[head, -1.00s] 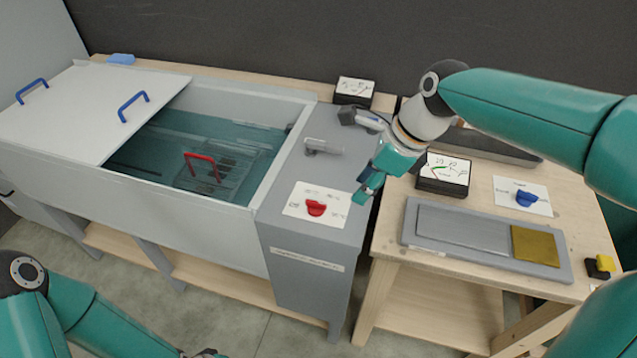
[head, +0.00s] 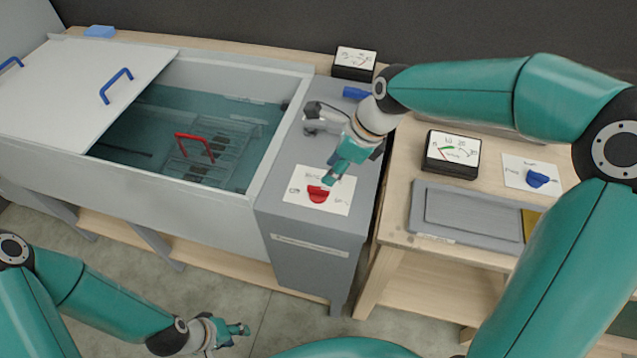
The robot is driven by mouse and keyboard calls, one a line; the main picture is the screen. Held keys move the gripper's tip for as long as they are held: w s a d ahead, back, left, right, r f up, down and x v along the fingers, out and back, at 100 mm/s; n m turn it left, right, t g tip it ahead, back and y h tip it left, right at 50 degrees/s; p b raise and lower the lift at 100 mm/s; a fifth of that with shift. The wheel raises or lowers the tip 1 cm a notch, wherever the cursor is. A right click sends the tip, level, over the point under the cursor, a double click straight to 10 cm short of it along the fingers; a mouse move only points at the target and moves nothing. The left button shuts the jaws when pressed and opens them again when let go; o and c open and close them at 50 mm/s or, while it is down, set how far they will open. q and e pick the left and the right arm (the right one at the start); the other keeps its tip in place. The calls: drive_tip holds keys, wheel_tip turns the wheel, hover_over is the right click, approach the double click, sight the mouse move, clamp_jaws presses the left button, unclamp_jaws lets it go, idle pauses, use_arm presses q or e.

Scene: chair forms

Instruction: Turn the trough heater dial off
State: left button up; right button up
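The trough heater dial is a red knob (head: 318,194) on a white label plate (head: 300,202) on top of the grey cabinet (head: 310,255) at the right end of the trough. My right gripper (head: 331,178) points down just above and behind the red knob, a little to its right. It seems apart from the knob, but the small gap is hard to judge. Its fingers are too small to tell open from shut. My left gripper (head: 240,335) is low over the floor at the bottom, far from the dial, with nothing visible in it.
The water trough (head: 297,85) has a partly drawn white lid (head: 80,90) and a red-handled rack (head: 195,148) in the water. On the wooden bench right stand a gauge box (head: 451,153), a blue knob (head: 538,179) and a grey tray (head: 465,240). Another gauge (head: 355,62) stands behind the cabinet.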

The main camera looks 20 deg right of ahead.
sight(318, 188)
drive_tip(key=x, duration=0.7)
drive_tip(key=shift+a+f, duration=0.15)
drive_tip(key=shift+f, duration=0.1)
clamp_jaws()
